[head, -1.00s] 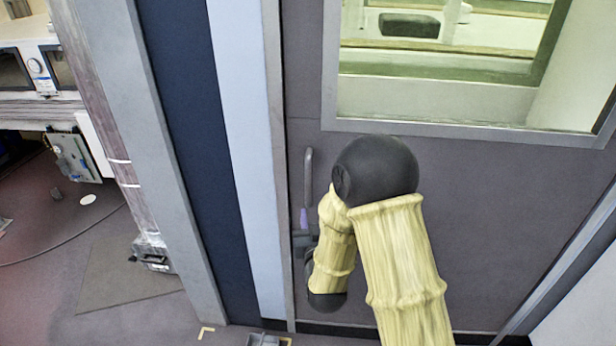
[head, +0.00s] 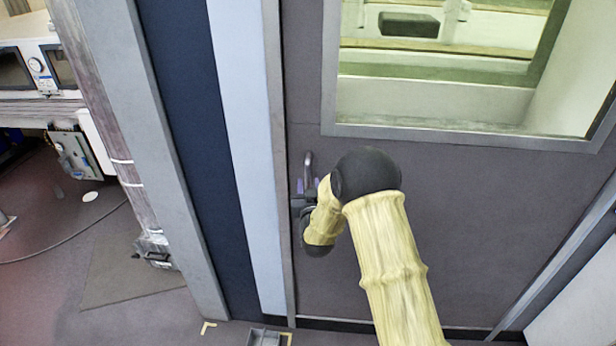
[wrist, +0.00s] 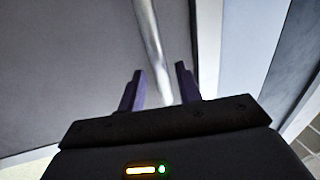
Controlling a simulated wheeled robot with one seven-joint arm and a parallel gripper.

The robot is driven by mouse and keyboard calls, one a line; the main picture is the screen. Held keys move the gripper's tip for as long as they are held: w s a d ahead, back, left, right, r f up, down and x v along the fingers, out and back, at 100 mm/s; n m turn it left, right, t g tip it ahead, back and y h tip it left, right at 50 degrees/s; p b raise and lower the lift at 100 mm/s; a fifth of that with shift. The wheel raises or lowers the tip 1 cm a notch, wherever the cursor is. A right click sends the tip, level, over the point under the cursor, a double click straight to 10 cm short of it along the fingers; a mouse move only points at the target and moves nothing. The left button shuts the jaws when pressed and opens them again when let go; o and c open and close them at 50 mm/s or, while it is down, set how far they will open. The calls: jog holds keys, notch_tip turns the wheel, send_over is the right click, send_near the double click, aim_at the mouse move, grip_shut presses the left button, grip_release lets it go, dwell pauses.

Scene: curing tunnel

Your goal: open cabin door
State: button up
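The cabin door (head: 430,185) is a grey panel with a window in its upper part. It looks closed in its frame. Its handle (head: 308,165) is a vertical metal bar near the door's left edge; my gripper and arm hide its lower part. In the wrist view the handle bar (wrist: 150,45) runs down between the fingers. My gripper (wrist: 160,85) is open, with its two purple fingers apart on either side of the bar. I see gaps between the bar and the fingers. In the head view my gripper (head: 307,190) is at the handle.
The door frame and a pale blue strip (head: 240,160) stand just left of the handle, with a dark blue panel (head: 185,150) beyond. A white wall (head: 580,290) is at lower right. A small grey item (head: 265,337) lies on the floor near the door's bottom left.

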aim_at(308, 182)
jog(key=shift+w+a+p, duration=0.15)
jog(key=shift+w, duration=0.65)
jog(key=shift+w+a+p, duration=0.1)
jog(key=shift+w+p, duration=0.05)
jog(key=shift+w, duration=0.65)
grip_shut()
